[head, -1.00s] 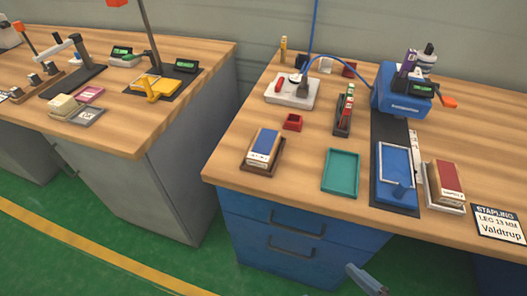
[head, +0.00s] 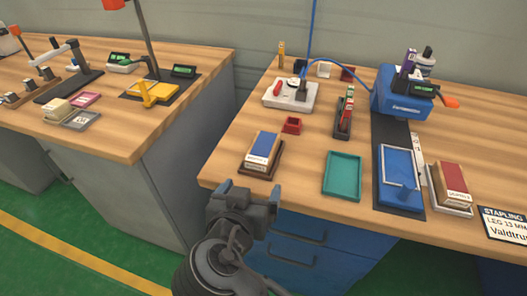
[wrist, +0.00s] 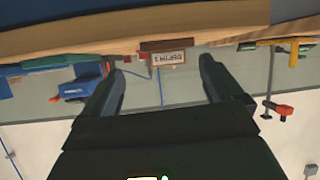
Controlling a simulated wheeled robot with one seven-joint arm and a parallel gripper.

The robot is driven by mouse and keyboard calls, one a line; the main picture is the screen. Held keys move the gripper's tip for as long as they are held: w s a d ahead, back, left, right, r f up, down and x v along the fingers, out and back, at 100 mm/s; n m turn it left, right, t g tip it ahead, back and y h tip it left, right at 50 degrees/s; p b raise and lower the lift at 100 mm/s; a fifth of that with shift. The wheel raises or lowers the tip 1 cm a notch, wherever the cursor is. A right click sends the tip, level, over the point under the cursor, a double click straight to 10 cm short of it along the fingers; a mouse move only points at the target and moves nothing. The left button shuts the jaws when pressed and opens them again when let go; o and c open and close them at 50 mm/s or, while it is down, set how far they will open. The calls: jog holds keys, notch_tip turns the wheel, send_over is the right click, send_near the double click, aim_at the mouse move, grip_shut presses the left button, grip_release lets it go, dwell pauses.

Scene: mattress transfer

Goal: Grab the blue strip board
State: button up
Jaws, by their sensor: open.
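The blue strip board (head: 262,148) is a pale wooden block with a blue band on top and a white label on its front end. It lies on a dark brown tray (head: 275,172) at the left front of the right-hand bench. My gripper (head: 248,188) is open and empty, just in front of and below the bench edge near this board. In the wrist view, which looks upside down, the board's labelled end (wrist: 168,58) shows between the two fingers (wrist: 164,66), apart from them.
A teal tray (head: 343,156), a small red box (head: 292,125) and a red-topped board (head: 451,183) on a pale tray stand on the same bench. A blue stapling machine (head: 402,103) is at the back right. Blue drawers (head: 305,236) are under the bench. Bare wood surrounds the board.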

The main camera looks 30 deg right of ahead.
aim_at(256, 161)
jog(key=shift+m+h, duration=0.6)
jog(key=shift+m, duration=0.2)
jog(key=shift+w+d+f+p, duration=0.1)
jog(key=shift+w+d, duration=0.65)
jog(key=shift+w, duration=0.45)
jog(key=shift+w+d+f+p, duration=0.15)
jog(key=shift+w+d, duration=0.6)
jog(key=shift+w, duration=0.45)
jog(key=shift+w+d+r+p, duration=0.1)
jog(key=shift+w+d, duration=0.65)
jog(key=shift+w, duration=0.45)
jog(key=c, duration=1.2)
